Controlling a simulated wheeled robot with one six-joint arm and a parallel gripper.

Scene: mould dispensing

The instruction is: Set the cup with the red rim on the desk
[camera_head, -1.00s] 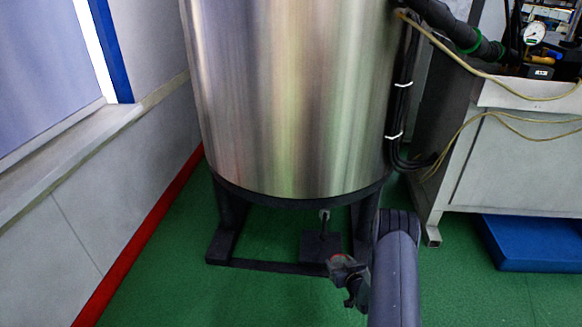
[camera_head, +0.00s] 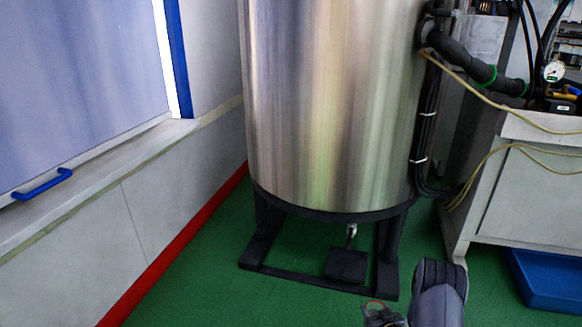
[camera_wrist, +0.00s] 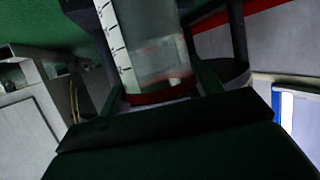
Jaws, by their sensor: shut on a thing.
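The cup with the red rim (camera_head: 375,304) shows only as a small piece at the bottom edge of the head view. In the wrist view the cup (camera_wrist: 160,92) is a clear cylinder with a white marked strip down one side and a red band at its near end. My gripper (camera_head: 384,319) is mostly cut off by the bottom edge of the head view. In the wrist view my gripper (camera_wrist: 162,86) has dark fingers on both sides of the cup and is shut on it. I cannot tell which surface is the desk.
A large steel tank (camera_head: 335,110) on a dark stand (camera_head: 320,284) is ahead. A grey bench (camera_head: 530,200) with a gauge (camera_head: 555,71) and hoses is at right, with a blue tray (camera_head: 548,290) beneath. A wall with a blue handle (camera_head: 42,184) is at left. Green floor (camera_head: 190,290) is open left of the stand.

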